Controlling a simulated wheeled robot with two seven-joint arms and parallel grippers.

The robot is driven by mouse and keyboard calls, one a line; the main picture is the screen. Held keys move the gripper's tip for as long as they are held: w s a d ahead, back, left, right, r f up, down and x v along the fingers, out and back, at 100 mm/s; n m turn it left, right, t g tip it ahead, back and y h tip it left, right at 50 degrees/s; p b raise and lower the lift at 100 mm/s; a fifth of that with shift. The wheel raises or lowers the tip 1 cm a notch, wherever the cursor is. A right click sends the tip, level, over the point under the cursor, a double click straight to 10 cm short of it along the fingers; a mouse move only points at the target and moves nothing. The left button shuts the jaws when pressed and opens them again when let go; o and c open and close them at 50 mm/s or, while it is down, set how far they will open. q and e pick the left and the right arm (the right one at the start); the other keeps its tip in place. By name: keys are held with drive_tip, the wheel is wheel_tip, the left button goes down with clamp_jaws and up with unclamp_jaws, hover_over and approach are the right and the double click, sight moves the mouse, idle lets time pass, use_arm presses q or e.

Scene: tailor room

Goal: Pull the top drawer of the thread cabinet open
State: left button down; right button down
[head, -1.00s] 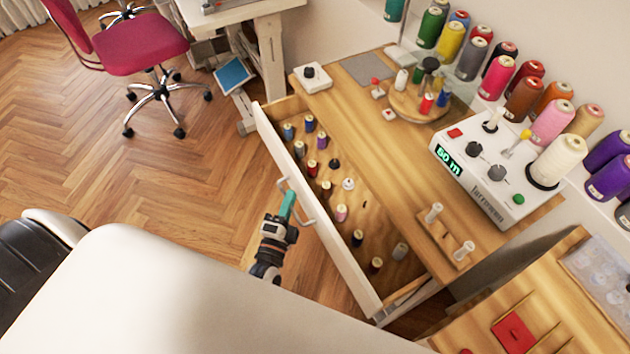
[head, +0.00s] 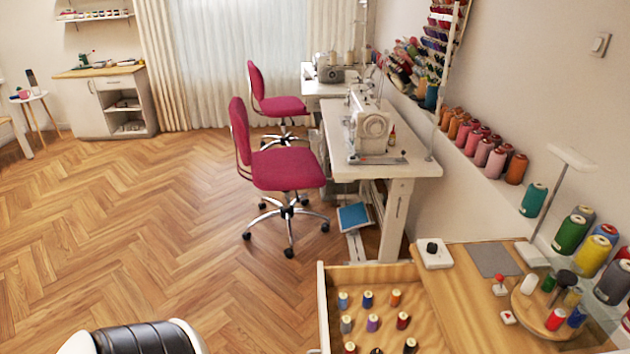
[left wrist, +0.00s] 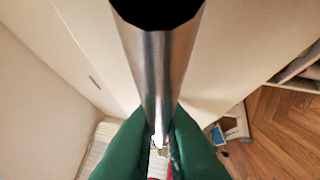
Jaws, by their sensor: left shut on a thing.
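The top drawer (head: 322,308) of the thread cabinet (head: 462,300) stands pulled out at the bottom of the head view. Spools of several colours stand inside it. Its near part is cut off by the picture edge. In the left wrist view, the metal bar handle (left wrist: 158,75) runs down between the green fingers of my left gripper (left wrist: 158,148), which is shut on it. The pale drawer front (left wrist: 225,50) lies behind the handle. My left gripper is outside the head view. My right gripper is in neither view.
A pink chair (head: 280,168) and a sewing table (head: 400,160) stand beyond the cabinet. A turntable (head: 545,305) with small spools is on the cabinet top. Open wood floor (head: 150,240) lies to the left of the drawer.

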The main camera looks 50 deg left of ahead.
use_arm(q)
drive_tip(key=c, duration=1.8)
unclamp_jaws()
drive_tip(key=shift+s, duration=0.1)
drive_tip(key=s+d+f+b, duration=0.1)
drive_tip(key=s+b, duration=0.1)
drive_tip(key=s, duration=0.9)
drive_tip(key=shift+s+d+f, duration=0.3)
drive_tip(key=shift+s, duration=0.1)
